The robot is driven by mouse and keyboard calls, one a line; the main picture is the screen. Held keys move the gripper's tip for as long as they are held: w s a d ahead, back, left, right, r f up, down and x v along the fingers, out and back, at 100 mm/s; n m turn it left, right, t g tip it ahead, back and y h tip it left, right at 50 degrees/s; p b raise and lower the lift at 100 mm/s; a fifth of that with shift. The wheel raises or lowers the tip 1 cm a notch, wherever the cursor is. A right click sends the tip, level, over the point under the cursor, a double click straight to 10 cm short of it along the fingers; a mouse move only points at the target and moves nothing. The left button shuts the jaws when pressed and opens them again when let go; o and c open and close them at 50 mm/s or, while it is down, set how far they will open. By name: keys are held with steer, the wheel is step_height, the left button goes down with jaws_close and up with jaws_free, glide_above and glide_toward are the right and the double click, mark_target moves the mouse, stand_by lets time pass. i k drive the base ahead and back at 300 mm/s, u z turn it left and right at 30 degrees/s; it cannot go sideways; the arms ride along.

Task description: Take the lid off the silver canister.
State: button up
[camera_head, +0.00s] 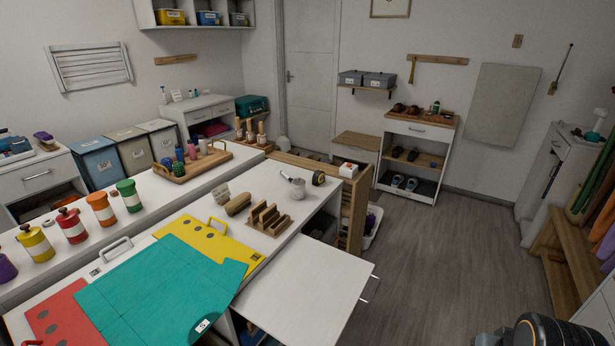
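I cannot make out a silver canister in this view. A row of coloured canisters stands on the long white counter at the left: a yellow canister (36,245), a red canister (71,226), an orange canister (101,210) and a green canister (129,196). A purple one is cut off by the left edge. Their tops look narrower than their bodies. My gripper is not in view; only a dark rounded part of my arm shows at the bottom right.
Coloured boards, including a teal board (162,290), cover the near worktop. A white panel (304,290) juts out at its right. Open wooden floor (430,250) lies right of the counter. A wooden bench (568,260) stands at the right.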

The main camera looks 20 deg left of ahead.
mark_target(297, 182)
steer(key=i, duration=3.15)
steer(key=u, duration=3.45)
steer(key=i, duration=0.5)
steer(key=u, duration=0.05)
